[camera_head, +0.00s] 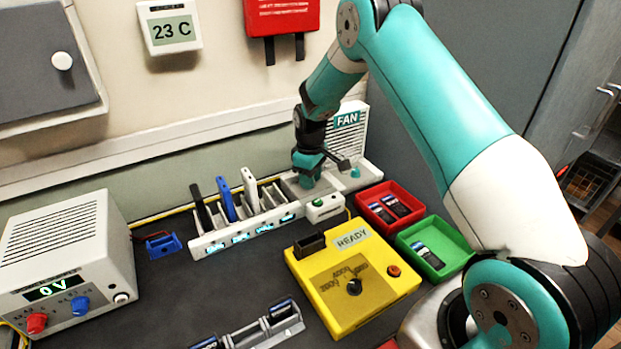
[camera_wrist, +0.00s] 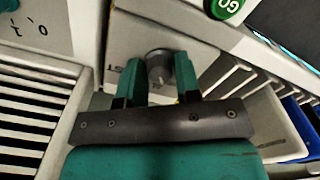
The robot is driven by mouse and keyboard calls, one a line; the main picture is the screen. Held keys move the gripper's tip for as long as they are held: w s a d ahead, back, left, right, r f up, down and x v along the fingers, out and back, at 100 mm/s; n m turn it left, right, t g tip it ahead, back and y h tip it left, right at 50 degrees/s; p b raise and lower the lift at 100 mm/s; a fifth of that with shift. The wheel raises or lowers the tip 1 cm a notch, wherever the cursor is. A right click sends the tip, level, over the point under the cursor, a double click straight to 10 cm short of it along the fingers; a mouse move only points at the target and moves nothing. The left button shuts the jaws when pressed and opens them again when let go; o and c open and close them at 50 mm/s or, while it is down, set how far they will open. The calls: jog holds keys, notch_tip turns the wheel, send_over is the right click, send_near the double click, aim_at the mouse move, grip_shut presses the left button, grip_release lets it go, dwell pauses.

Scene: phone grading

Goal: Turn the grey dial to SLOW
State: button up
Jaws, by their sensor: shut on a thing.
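The grey dial (camera_wrist: 158,62) shows in the wrist view on a pale panel (camera_wrist: 115,45), between the fingers of my gripper (camera_wrist: 161,74). The fingers are shut on its two sides. Part of a label, which looks like "ST", shows left of the dial; other markings are covered or too small to read, so I cannot tell the dial's setting. In the head view my gripper (camera_head: 309,172) points down at the grey panel near the white fan unit (camera_head: 358,135) marked FAN. The dial is hidden there behind my gripper.
A white rack (camera_head: 232,240) with upright phones stands left of my gripper. A white box with a green button (camera_head: 318,202) is just in front. A red tray (camera_head: 372,190), a green tray (camera_head: 455,238) and a yellow READY tester (camera_head: 385,300) are nearby. A power supply (camera_head: 70,250) stands left.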

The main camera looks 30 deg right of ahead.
jog(key=m, duration=0.6)
jog(key=shift+m, duration=0.3)
dwell(0.4)
jog(key=o, duration=0.9)
notch_tip(320, 180, up, 18)
jog(key=shift+f+b, duration=0.2)
jog(key=shift+b, duration=0.8)
